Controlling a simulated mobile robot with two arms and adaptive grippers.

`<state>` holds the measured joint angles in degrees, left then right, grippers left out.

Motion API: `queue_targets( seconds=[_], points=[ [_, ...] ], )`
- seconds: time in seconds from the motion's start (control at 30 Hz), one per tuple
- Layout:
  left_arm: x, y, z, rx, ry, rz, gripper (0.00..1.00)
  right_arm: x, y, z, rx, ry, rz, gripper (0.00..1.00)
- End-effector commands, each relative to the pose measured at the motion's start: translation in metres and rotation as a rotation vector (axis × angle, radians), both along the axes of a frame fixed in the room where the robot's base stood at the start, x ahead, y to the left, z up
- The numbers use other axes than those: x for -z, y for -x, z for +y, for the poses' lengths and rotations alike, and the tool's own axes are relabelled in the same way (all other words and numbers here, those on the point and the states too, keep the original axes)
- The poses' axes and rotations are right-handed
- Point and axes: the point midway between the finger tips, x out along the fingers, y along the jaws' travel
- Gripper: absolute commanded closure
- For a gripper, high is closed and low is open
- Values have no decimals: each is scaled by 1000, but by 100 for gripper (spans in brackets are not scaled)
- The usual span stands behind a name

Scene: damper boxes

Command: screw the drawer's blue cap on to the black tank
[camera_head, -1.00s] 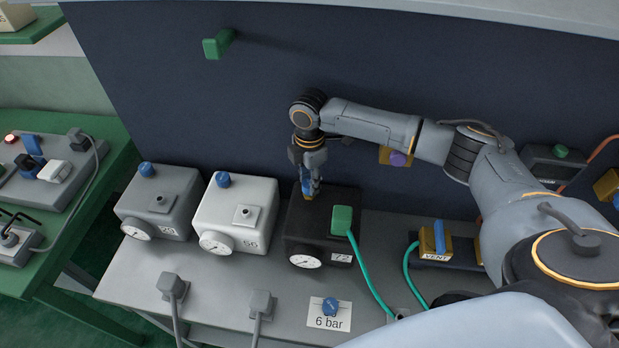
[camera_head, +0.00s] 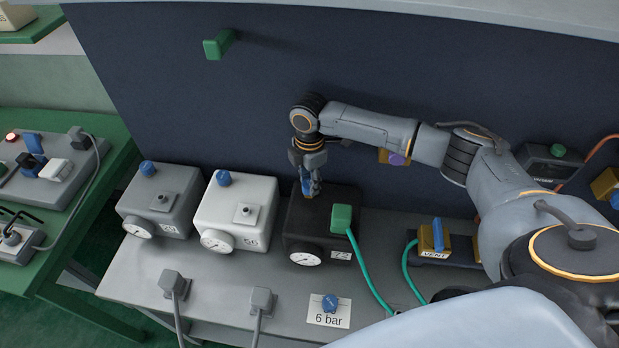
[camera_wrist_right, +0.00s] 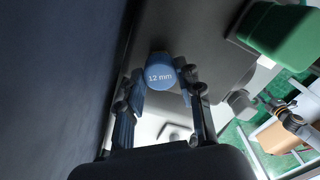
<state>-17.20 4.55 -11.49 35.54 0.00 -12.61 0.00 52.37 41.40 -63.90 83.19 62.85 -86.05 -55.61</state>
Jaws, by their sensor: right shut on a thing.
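The black tank (camera_head: 303,222) stands on the grey bench, with a gauge on its front and a green connector (camera_head: 341,218) at its right. My right gripper (camera_head: 311,190) points down at the tank's rear left top corner. In the right wrist view its fingers (camera_wrist_right: 163,82) are shut on a blue cap (camera_wrist_right: 158,70) marked "12 mm". The cap lies at the tank's dark top (camera_wrist_right: 190,30); whether its thread is engaged is hidden.
A white tank (camera_head: 240,205) and a grey tank (camera_head: 160,198), each with a blue cap, stand to the left. A green hose (camera_head: 368,270) runs down from the connector. A vent valve (camera_head: 433,238) is at right.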

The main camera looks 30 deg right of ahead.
Motion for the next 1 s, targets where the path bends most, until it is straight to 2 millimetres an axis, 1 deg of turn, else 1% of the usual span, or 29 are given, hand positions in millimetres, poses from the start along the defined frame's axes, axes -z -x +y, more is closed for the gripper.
queue_targets(
  seconds=[1.0],
  points=[
    [-8, 0, 0, -1, -1, 0, 63, 4, 1, 1, -2, -1, 1, 82]
  ],
)
